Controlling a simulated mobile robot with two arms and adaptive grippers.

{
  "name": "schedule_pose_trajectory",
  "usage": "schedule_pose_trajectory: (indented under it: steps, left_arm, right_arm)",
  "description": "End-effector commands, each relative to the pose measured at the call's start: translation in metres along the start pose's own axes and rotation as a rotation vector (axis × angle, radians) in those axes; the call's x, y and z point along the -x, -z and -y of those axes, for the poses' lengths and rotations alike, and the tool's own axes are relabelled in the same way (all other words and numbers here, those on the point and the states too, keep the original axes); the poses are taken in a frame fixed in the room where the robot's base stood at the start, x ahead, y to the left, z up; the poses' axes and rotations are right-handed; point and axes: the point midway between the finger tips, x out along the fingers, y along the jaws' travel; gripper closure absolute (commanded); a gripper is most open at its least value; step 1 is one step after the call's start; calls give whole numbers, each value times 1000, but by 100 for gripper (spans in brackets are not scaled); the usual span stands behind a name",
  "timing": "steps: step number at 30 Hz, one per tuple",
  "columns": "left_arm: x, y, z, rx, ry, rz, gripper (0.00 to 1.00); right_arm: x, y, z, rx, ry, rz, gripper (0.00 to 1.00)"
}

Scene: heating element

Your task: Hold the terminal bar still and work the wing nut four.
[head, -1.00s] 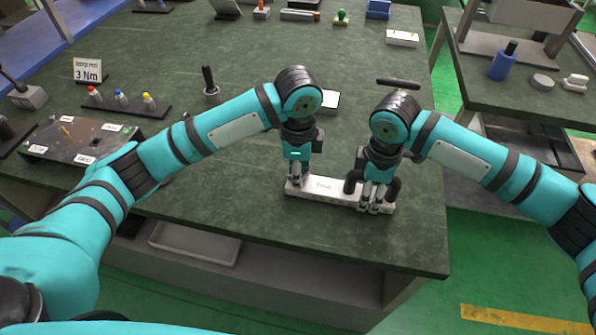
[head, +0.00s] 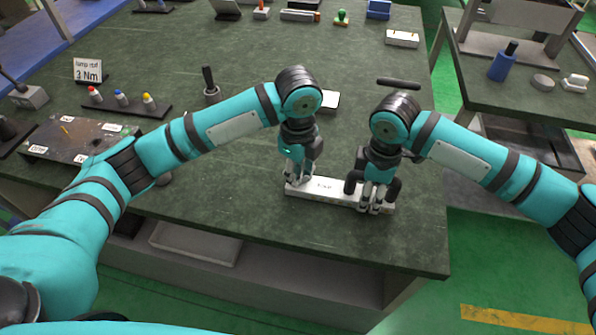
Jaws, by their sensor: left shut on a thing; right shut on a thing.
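The terminal bar (head: 330,189) is a pale, narrow block lying on the green bench top near its front edge, with small dark print on its face. My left gripper (head: 297,180) points down at the bar's left end and is shut on the wing nut, which its fingers hide. My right gripper (head: 374,208) is shut on the bar's right end. The fingers cover much of both ends, so other fittings there cannot be made out.
A "3 Nm" sign (head: 87,70) stands behind a rack (head: 125,107) with red, blue and yellow-topped pieces. A dark plate with labels (head: 75,140) lies at left. A dark-handled tool (head: 210,85) stands mid-bench. Bench surface is clear in front of the bar.

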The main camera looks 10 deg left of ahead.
Motion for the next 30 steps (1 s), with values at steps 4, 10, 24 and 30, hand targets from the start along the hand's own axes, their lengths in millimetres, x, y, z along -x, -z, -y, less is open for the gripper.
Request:
schedule_pose_trajectory:
  steps: [4,10,24,30]
  left_arm:
    - [0,0,0,-5,-1,1,100]
    - [0,0,-1,-5,-2,1,80]
    - [2,0,0,-2,0,0,59]
    - [29,0,0,-4,4,0,59]
  right_arm:
    - [-4,-2,1,-1,5,6,100]
    - [-4,-2,1,-2,5,6,100]
    - [-4,-2,1,-3,5,5,100]
    - [-4,-2,1,-3,5,5,100]
